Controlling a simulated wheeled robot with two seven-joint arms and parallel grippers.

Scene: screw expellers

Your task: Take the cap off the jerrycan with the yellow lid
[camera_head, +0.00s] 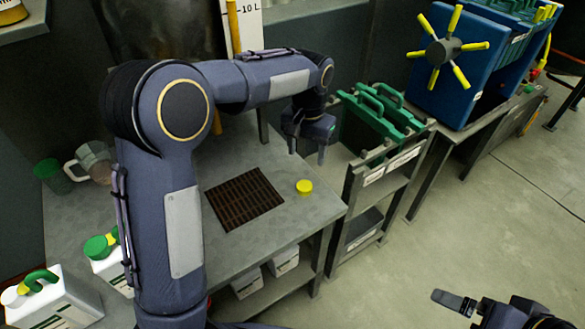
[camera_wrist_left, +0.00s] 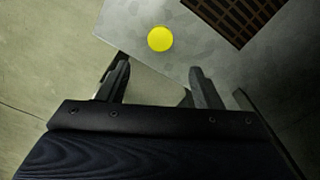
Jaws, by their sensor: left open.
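A round yellow cap (camera_head: 304,186) lies by itself on the grey table, near its right edge. It also shows in the left wrist view (camera_wrist_left: 160,39), beyond my fingertips and between their lines. My left gripper (camera_head: 307,153) is open and empty, pointing down above the table edge, apart from the cap. A white jerrycan (camera_head: 62,306) with a green handle and a pale cap stands at the lower left. A second white jerrycan (camera_head: 112,270) with green and yellow parts on top is partly hidden by my left arm. My right gripper (camera_head: 458,302) shows only partly at the lower right.
A brown slotted grate (camera_head: 243,199) lies in the table beside the cap. A clear jug (camera_head: 92,162) and a green cup (camera_head: 52,175) stand at the left. A shelf rack with green-handled items (camera_head: 380,112) stands right of the table. The tabletop around the cap is clear.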

